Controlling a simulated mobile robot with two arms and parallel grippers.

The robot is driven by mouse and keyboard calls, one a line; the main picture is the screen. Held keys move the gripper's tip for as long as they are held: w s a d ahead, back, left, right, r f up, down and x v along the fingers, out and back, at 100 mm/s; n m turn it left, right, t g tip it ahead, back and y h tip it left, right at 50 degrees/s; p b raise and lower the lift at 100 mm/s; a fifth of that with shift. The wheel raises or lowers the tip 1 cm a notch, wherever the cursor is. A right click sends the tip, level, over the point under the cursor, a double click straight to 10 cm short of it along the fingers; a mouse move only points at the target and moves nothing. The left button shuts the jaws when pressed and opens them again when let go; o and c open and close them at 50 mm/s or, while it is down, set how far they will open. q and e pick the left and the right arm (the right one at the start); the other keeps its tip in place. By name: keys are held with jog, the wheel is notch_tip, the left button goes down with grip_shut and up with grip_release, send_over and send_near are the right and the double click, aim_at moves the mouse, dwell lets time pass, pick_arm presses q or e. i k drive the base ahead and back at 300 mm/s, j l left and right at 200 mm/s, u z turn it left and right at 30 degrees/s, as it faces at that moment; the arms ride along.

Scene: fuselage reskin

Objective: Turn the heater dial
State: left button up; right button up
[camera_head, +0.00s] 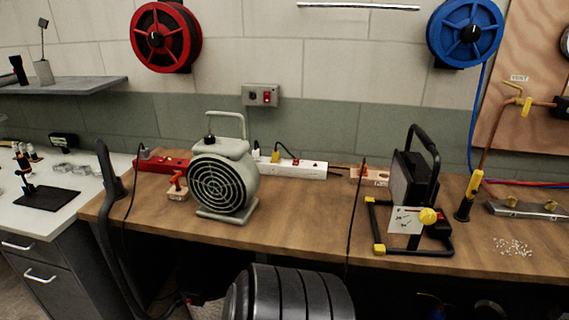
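The heater (223,182) is a pale grey-green fan heater with a round dark front grille and a carrying handle on top. It stands upright on the wooden workbench (300,228), left of the middle. A small dark knob, apparently the heater dial (209,139), sits on its top near the handle's left foot. The dial's markings are too small to read. Neither of my grippers is in view, and nothing touches the heater.
A black-framed work light (410,190) stands at the right of the bench. White (300,169) and red (163,163) power strips lie behind the heater. A black ribbed drum (290,294) stands before the bench; a dark hose (110,215) rises at left. Bench space right of the heater is clear.

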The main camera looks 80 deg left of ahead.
aim_at(209, 139)
jog(key=u, duration=3.15)
